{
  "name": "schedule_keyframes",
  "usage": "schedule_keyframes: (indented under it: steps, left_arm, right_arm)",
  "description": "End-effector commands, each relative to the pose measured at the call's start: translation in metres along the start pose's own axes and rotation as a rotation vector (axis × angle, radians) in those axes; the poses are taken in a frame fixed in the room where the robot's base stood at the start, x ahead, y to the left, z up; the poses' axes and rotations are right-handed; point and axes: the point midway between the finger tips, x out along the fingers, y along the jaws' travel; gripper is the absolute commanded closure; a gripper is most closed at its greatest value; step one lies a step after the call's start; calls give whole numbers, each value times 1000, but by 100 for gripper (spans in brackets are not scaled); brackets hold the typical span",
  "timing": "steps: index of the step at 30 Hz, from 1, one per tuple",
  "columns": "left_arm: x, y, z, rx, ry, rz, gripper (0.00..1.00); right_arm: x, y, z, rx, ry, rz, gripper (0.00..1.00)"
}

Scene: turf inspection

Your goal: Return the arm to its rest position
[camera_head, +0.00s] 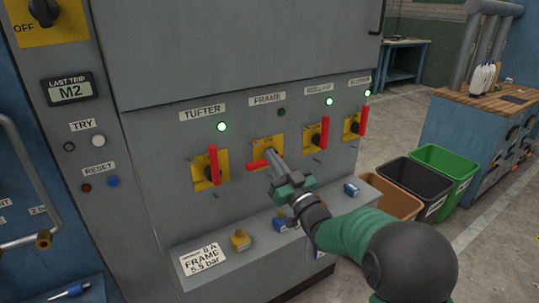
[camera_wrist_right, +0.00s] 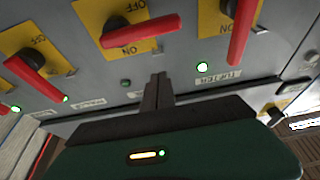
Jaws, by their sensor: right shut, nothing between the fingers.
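My right gripper (camera_head: 270,156) is shut and empty, in front of the FRAME switch on the grey cabinet. It also shows in the wrist view (camera_wrist_right: 158,82), its fingers close together and apart from the red handles in the picture. The FRAME switch has a yellow plate and a red handle (camera_head: 257,164) that lies nearly level; in the wrist view the handle (camera_wrist_right: 142,31) shows fully. The FRAME lamp (camera_head: 281,113) is dark. The TUFTER handle (camera_head: 214,165) stands upright and its lamp (camera_head: 221,127) is lit green. My left gripper is not in view.
Two more upright red handles (camera_head: 324,133) (camera_head: 363,120) sit to the right, their lamps green. A grey ledge (camera_head: 215,232) with padlocks juts out below. Brown, black and green bins (camera_head: 448,160) and a blue bench (camera_head: 465,135) stand at right. A display (camera_head: 70,90) reads M2.

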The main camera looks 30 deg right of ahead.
Motion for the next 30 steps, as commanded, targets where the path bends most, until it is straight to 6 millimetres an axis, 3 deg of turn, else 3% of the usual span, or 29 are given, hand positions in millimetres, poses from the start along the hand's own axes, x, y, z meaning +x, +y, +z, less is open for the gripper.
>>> schedule_keyframes:
  steps: [3, 7, 11, 17, 20, 23, 24, 27, 30]
  left_arm:
    - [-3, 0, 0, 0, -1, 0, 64]
    - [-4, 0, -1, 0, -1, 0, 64]
    - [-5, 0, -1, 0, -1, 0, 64]
    - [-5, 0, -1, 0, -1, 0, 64]
    - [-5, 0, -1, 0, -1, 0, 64]
    - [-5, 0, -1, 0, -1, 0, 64]
    - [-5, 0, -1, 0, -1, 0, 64]
    - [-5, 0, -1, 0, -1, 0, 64]
    - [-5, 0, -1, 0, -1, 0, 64]
  right_arm:
    - [-32, -1, 2, 2, -4, -1, 100]
    - [-56, -2, 2, 0, -2, -2, 100]
    - [-68, -2, 2, 1, 0, -4, 100]
    - [-69, -3, 11, 1, -39, 8, 100]
    - [-73, -10, 44, -3, -201, 56, 100]
    - [-99, -27, 101, -5, -492, 117, 100]
    - [-118, -37, 124, -5, -625, 135, 100]
    - [-176, -62, 167, 2, -928, 156, 100]
    - [-233, -86, 191, 11, -1171, 149, 100]
